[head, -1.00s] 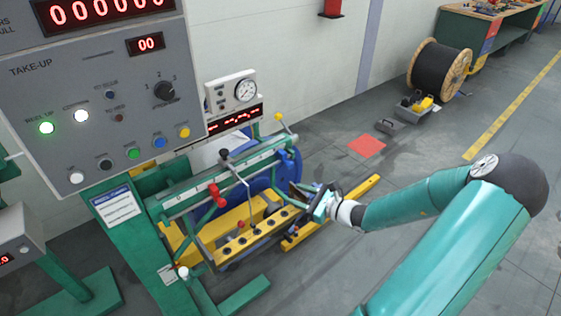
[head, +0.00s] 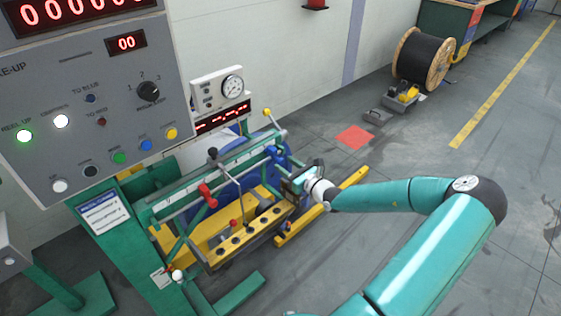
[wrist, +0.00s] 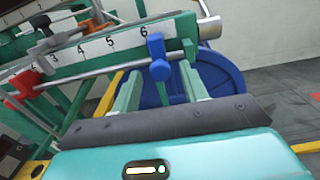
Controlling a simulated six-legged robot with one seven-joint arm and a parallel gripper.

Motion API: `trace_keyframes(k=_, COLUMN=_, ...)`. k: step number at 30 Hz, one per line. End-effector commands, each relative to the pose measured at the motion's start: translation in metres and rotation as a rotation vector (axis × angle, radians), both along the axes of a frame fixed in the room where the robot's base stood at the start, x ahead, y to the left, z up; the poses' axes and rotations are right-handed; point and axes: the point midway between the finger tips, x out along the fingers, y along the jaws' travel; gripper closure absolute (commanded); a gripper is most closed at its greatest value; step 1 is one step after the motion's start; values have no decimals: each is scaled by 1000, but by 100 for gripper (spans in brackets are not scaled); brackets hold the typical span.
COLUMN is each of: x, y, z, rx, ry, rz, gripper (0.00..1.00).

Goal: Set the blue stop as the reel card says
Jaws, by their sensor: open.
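The blue stop (wrist: 159,68) sits on a steel rod in front of a white numbered scale (wrist: 95,45), just right of the 6. My gripper (wrist: 160,88) is open, one finger on each side of the blue stop in the wrist view. I cannot tell whether the fingers touch it. In the head view my gripper (head: 302,178) is at the right end of the green frame. A white card with a blue header (head: 103,213) is on the green post. Its text is too small to read.
A red stop (wrist: 20,84) sits on the rod further left; it also shows in the head view (head: 208,195). A black-knobbed lever (head: 213,156) rises near the rod. A yellow tray (head: 240,235) is below. The floor to the right is mostly clear.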

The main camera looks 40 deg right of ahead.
Motion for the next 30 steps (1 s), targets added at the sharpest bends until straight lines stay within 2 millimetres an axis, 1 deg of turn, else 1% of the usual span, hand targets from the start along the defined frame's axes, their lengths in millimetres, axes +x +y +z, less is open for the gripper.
trace_keyframes(k=1, x=10, y=1, z=0, rx=2, ry=-1, rz=2, gripper=56)
trace_keyframes(k=3, x=19, y=2, z=0, rx=1, ry=-1, rz=2, gripper=56)
trace_keyframes(k=6, x=29, y=1, z=0, rx=0, ry=-1, rz=2, gripper=56)
trace_keyframes(k=9, x=34, y=1, z=0, rx=0, ry=1, rz=1, gripper=56)
trace_keyframes(k=16, x=34, y=1, z=0, rx=0, ry=1, rz=1, gripper=56)
trace_keyframes(k=17, x=34, y=1, z=0, rx=0, ry=1, rz=1, gripper=60)
trace_keyframes(k=21, x=34, y=1, z=0, rx=0, ry=1, rz=1, gripper=88)
trace_keyframes(k=23, x=34, y=1, z=0, rx=0, ry=1, rz=1, gripper=99)
trace_keyframes(k=30, x=34, y=3, z=0, rx=-1, ry=1, rz=2, gripper=100)
